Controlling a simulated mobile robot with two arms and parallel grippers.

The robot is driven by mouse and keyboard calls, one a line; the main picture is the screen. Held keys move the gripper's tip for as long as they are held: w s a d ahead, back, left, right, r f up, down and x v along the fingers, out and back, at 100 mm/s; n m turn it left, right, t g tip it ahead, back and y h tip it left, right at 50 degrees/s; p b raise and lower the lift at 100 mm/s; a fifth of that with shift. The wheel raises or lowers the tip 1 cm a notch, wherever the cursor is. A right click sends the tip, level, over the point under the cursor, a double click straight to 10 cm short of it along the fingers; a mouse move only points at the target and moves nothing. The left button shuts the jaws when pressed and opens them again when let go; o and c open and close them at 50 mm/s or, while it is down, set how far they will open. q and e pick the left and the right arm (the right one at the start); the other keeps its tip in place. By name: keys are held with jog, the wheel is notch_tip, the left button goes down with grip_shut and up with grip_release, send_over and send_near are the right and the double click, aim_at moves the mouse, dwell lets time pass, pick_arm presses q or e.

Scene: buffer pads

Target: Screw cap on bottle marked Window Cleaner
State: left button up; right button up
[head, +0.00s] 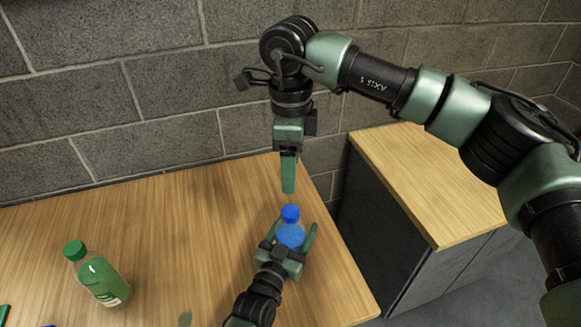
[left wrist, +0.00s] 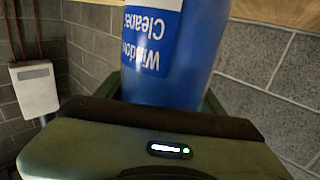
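The blue bottle (head: 291,236) stands near the table's right side; its label reads Window Cleaner, upside down in the left wrist view (left wrist: 165,45). A blue cap (head: 290,213) sits on its neck; how tightly is not visible. My left gripper (head: 293,231) comes from the front and has its fingers on both sides of the bottle, apparently shut on it.
A green bottle with a green cap (head: 98,274) stands on the wooden table (head: 190,230) at the left. A lower wood-topped cabinet (head: 430,190) stands at the right. A brick wall is behind. The table's middle is clear.

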aim_at(290, 241)
pick_arm(q)
jog(key=o, duration=0.4)
jog(key=shift+c, duration=0.2)
jog(key=b+v, duration=0.1)
jog(key=v, duration=0.6)
jog(key=shift+s, duration=0.35)
jog(key=shift+a, duration=0.15)
